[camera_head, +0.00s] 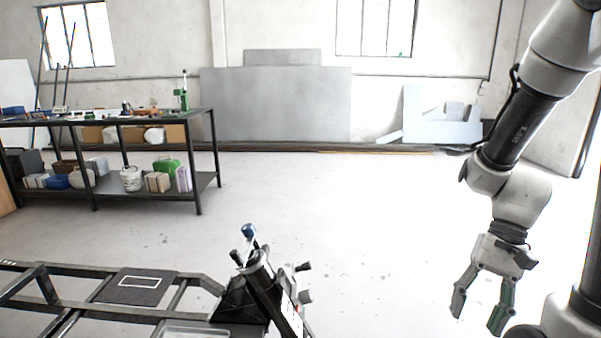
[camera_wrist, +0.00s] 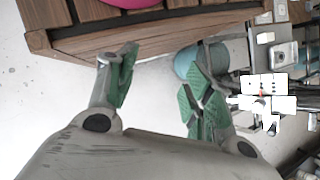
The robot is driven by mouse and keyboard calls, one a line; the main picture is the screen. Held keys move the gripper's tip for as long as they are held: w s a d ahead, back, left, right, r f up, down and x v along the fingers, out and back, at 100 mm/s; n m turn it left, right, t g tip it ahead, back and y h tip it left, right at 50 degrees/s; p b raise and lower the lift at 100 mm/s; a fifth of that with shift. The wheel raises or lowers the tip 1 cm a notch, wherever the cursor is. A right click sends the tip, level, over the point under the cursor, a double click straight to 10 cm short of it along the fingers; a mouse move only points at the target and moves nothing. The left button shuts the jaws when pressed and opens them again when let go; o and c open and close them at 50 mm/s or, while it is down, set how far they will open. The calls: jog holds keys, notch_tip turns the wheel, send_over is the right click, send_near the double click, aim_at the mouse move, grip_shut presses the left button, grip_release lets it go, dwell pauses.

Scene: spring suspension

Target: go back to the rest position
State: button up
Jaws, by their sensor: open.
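My gripper (camera_head: 478,312) hangs at the right of the head view, fingers pointing down, spread apart with nothing between them. In the wrist view my gripper (camera_wrist: 160,78) shows two green-padded fingers, apart and empty, with pale floor behind them. The spring suspension fixture (camera_head: 262,282) with a blue ball knob (camera_head: 249,230) stands at the bottom centre of the head view, well to the left of my gripper and apart from it.
A dark metal frame (camera_head: 40,280) with a dark mat (camera_head: 138,285) fills the lower left. A workbench (camera_head: 205,150) stands behind. A wooden slatted surface (camera_wrist: 60,50) bearing a pink object (camera_wrist: 128,3) and a teal round object (camera_wrist: 190,62) are beyond my fingers. The middle floor is clear.

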jog(key=d+r+n+t+h, duration=0.2)
jog(key=r+t, duration=0.2)
jog(key=r, duration=0.4)
jog(key=d+r+n+t+h, duration=0.2)
jog(key=r+n+t, duration=0.1)
jog(key=r, duration=0.6)
jog(key=shift+d+n+t, duration=0.15)
jog(key=shift+n+t, duration=0.15)
jog(key=shift+t, duration=0.6)
